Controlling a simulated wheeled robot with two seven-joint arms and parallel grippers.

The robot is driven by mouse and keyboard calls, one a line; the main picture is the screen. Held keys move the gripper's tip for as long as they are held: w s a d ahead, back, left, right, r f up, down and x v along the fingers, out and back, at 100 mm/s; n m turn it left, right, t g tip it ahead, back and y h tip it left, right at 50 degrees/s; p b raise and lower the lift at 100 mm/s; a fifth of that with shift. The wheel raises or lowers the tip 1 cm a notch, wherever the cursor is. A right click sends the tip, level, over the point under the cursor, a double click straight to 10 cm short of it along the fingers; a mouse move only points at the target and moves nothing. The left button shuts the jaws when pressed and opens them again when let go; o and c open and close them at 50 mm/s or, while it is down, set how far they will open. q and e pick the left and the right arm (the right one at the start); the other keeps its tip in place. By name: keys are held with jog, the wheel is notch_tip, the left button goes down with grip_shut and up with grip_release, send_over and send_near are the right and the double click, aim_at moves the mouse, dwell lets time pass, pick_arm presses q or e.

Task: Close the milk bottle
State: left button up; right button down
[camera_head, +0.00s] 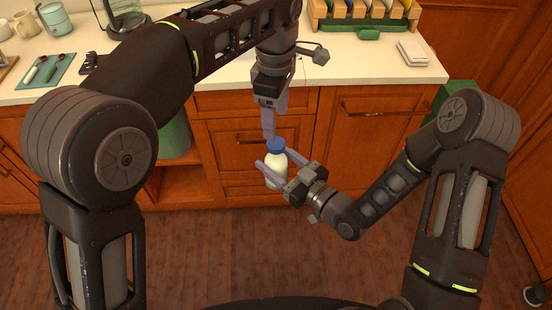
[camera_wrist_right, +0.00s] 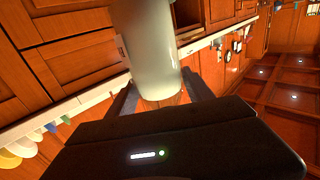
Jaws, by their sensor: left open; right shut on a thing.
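The milk bottle (camera_head: 275,170) is pale with a blue cap (camera_head: 276,145) at its top. It is held upright in the air in front of the cabinets. My right gripper (camera_head: 272,168) is shut on the bottle's body, with a finger on each side. The bottle's pale body (camera_wrist_right: 150,60) fills the upper middle of the right wrist view; its cap is out of that view. My left gripper (camera_head: 269,138) points down from above, with its fingers right at the cap. It is open; whether the fingers touch the cap, I cannot tell.
The pale counter (camera_head: 345,71) runs behind, with wooden drawers (camera_head: 245,139) below it. On it are a teal board (camera_head: 47,70), a rack of plates (camera_head: 365,22) and a white stack (camera_head: 412,52). A green bin (camera_head: 175,138) stands under the counter at left.

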aim_at(276, 143)
pick_arm(q)
jog(key=shift+f, duration=3.85)
jog(key=shift+c, duration=0.3)
grip_shut()
